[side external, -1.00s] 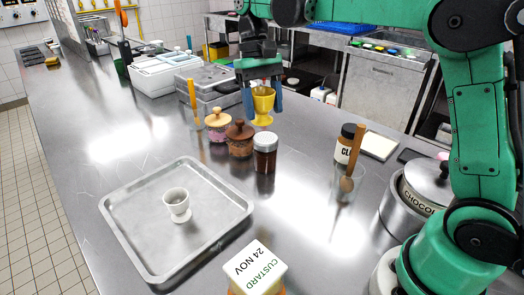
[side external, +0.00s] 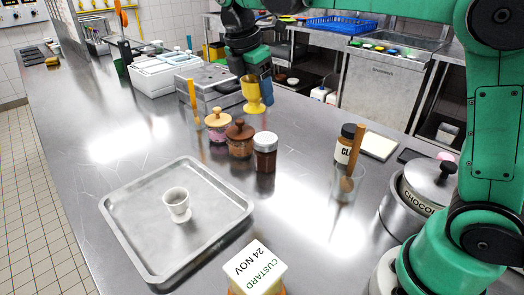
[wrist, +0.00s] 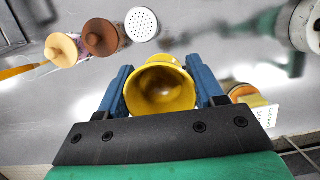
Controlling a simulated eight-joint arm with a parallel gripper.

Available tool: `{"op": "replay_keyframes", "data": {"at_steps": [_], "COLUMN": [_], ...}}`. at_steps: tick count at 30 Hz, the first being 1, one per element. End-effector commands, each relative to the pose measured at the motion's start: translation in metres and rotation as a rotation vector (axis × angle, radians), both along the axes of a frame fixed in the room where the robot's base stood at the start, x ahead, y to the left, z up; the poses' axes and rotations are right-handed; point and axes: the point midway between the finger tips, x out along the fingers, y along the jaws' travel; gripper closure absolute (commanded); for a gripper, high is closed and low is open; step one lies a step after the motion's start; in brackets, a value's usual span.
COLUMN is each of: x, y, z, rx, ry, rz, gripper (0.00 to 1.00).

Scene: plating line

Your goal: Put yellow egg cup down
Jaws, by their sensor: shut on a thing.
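The yellow egg cup (side external: 252,97) is upright, toward the far edge of the steel counter, beyond the lidded jars. My gripper (side external: 257,86) is shut on it, with the blue fingers on either side. In the wrist view, the cup (wrist: 160,86) sits between the two blue fingertips (wrist: 162,95), its open bowl facing the camera. I cannot tell whether its foot touches the counter. A white egg cup (side external: 176,200) stands on the metal tray (side external: 120,235) in the foreground.
Wooden-lidded jars (side external: 239,138) and a white-lidded jar (side external: 265,150) stand nearer the camera. A grey scale-like box (side external: 205,80) is left of my gripper.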

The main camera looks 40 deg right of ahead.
Motion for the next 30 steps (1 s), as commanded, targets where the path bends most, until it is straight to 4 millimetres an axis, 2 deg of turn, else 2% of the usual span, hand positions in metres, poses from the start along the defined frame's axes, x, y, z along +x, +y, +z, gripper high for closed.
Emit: {"op": "replay_keyframes", "data": {"at_steps": [3, 6, 11, 14, 27, 30], "x": [0.004, 0.007, 0.010, 0.010, 0.010, 0.010], "y": [-0.002, -0.003, -0.004, -0.004, -0.004, -0.004], "z": [0.005, 0.008, 0.005, -0.010, -0.119, -0.138], "rx": [-0.001, 0.000, 0.000, 0.000, 0.001, 0.001], "ry": [-0.001, 0.001, 0.002, 0.002, 0.002, 0.002], "rz": [0.215, 0.342, 0.435, 0.445, 0.442, 0.442], "gripper": [1.00, 1.00, 1.00, 1.00, 1.00, 1.00]}}
